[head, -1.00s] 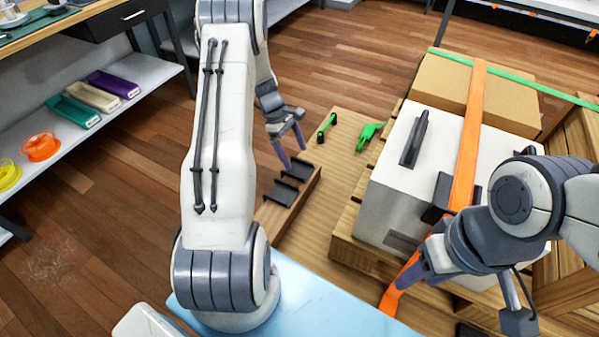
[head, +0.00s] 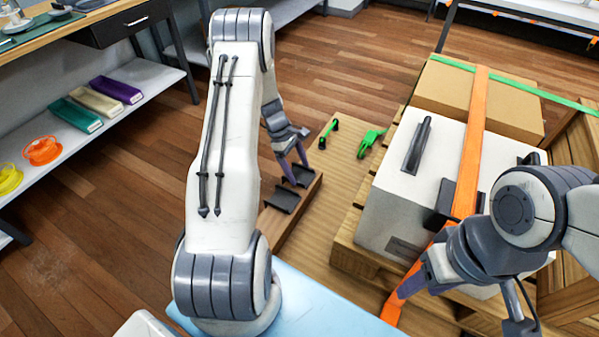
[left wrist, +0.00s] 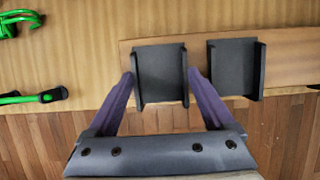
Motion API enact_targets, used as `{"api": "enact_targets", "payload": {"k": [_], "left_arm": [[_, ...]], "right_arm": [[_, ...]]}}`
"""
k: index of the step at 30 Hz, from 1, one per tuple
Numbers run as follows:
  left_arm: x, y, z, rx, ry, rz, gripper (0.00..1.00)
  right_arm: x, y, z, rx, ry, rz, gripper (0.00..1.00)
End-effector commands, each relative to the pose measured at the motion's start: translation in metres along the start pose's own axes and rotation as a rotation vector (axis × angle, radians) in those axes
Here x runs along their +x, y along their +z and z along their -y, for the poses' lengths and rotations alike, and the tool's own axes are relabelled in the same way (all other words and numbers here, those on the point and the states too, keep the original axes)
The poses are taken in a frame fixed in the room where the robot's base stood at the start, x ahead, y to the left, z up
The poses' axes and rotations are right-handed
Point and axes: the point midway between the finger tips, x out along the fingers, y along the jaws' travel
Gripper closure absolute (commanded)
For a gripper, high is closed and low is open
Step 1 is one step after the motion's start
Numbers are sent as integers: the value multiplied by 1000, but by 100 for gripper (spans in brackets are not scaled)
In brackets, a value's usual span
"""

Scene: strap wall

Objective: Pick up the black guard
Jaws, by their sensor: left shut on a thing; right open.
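The far black guard (head: 300,174) is at the wooden strip and also shows in the left wrist view (left wrist: 160,75). My left gripper (head: 297,168) is shut on it, one purple finger against each side. I cannot tell whether it is clear of the wood. The near black guard (head: 282,200) lies beside it on the strip, untouched, and also shows in the left wrist view (left wrist: 235,68). My right gripper (head: 408,288) is open by the lower end of the orange strap (head: 467,160); its fingertips are partly hidden.
A white box (head: 385,205) and a cardboard box (head: 440,90) stand on a wooden pallet to the right. A shelf (head: 60,155) stands at left.

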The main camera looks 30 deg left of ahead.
Motion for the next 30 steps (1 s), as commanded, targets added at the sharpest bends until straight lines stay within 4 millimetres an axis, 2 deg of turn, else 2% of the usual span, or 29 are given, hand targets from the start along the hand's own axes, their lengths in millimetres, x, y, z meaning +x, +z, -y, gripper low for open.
{"api": "enact_targets", "payload": {"k": [7, 21, 30], "left_arm": [[-22, -9, -1, -2, 3, -1, 69], [-104, -81, -1, -3, 3, -3, 69], [-126, -99, 0, -2, 0, -1, 69]], "right_arm": [[-2, 0, 0, 0, 0, 0, 50], [-5, 0, 0, 0, 0, 0, 50], [-6, 0, 0, 0, 0, 0, 50]]}}
